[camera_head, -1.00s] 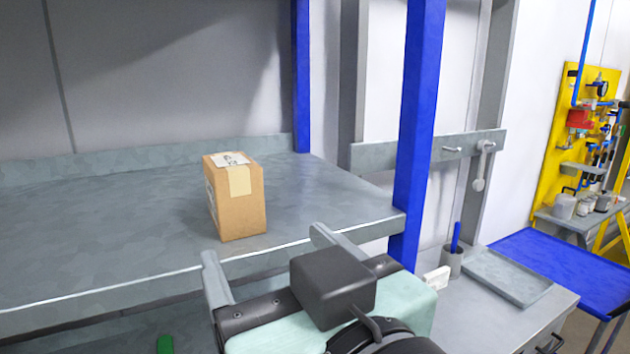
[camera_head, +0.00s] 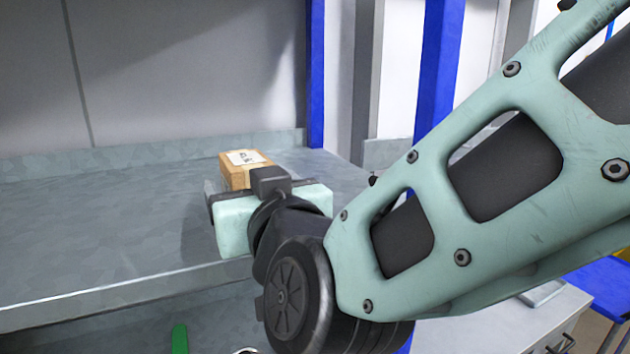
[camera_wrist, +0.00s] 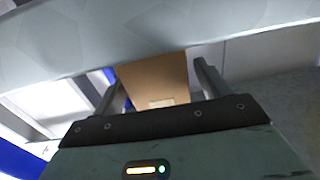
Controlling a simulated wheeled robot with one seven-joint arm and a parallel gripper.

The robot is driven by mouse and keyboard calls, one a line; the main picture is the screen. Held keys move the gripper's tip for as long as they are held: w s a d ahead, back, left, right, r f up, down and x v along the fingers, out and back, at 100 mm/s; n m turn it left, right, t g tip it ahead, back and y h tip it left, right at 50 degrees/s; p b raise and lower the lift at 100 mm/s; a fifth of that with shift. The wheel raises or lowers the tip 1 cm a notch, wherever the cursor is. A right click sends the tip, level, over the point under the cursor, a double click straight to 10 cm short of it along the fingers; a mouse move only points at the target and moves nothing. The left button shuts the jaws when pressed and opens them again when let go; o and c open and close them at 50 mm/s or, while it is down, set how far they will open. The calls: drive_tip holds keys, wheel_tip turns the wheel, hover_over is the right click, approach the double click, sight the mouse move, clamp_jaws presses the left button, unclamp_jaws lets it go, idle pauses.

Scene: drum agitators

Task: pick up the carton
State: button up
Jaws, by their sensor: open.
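The carton (camera_head: 238,174) is a brown cardboard box with a white label on top. It stands upright on the grey metal shelf (camera_head: 110,240). In the head view my gripper is in front of it and hides its lower part. In the wrist view the carton (camera_wrist: 157,78) shows between the two fingers of my gripper (camera_wrist: 160,76), which are open. A gap shows at the right finger; the left finger looks close to the carton's side. I cannot tell how deep the carton sits between the fingers.
A blue post (camera_head: 438,65) stands right of the shelf, behind my arm. A second blue post (camera_head: 315,75) stands at the shelf's back. The shelf left of the carton is clear. A blue table (camera_head: 600,285) is at the far right.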

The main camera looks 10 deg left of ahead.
drive_tip(key=shift+x, duration=1.1)
drive_tip(key=c, duration=1.2)
drive_tip(key=shift+o, duration=0.3)
drive_tip(key=shift+r, duration=0.15)
